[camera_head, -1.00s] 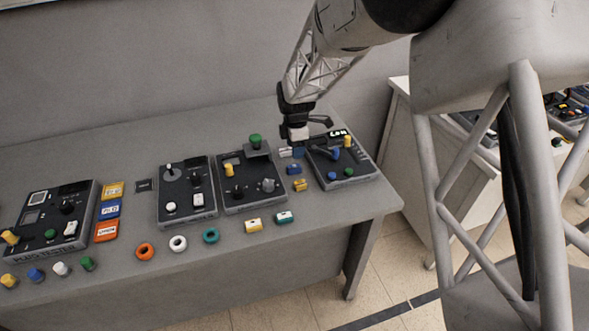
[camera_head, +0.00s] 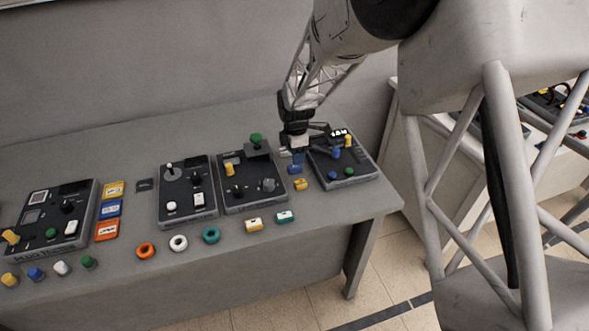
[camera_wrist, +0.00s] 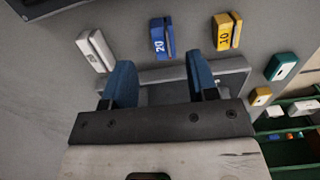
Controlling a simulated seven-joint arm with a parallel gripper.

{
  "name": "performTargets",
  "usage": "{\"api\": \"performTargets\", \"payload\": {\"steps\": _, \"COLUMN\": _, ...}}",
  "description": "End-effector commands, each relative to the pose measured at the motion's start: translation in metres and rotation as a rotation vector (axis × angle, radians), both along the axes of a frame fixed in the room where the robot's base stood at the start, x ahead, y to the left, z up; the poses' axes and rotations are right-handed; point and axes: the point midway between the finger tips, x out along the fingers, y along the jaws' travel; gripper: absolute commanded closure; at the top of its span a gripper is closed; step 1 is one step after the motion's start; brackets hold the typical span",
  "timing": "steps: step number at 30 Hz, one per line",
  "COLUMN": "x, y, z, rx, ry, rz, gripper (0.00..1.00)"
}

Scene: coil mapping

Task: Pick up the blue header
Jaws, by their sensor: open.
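The blue header (camera_wrist: 162,38), marked 20, lies on the grey table (camera_wrist: 60,110) just ahead of my fingertips in the wrist view. In the head view the blue header (camera_head: 295,169) sits just left of the right-hand panel, below my gripper (camera_head: 298,156). My gripper (camera_wrist: 161,82) is open and empty, its two blue fingertips spread to about the left and right of the header's line. The header is not between the fingers. A gap shows between fingertips and header in the wrist view.
A white header (camera_wrist: 96,50) lies left of the blue one and a yellow header (camera_wrist: 226,30) right. The yellow header (camera_head: 300,184) also shows in the head view. The right-hand panel (camera_head: 343,170) and middle panel (camera_head: 250,183) flank my gripper closely.

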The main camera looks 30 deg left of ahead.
Motion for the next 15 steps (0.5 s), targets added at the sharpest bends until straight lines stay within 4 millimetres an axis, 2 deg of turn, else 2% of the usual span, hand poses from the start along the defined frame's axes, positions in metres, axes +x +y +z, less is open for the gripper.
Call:
{"api": "performTargets", "payload": {"steps": 8, "x": 0.000, "y": -0.001, "z": -0.009, "rx": -0.001, "ry": 0.001, "rz": 0.000, "gripper": 0.47}}
{"api": "performTargets", "payload": {"steps": 15, "x": -0.002, "y": -0.003, "z": -0.035, "rx": -0.001, "ry": 0.001, "rz": 0.000, "gripper": 0.47}}
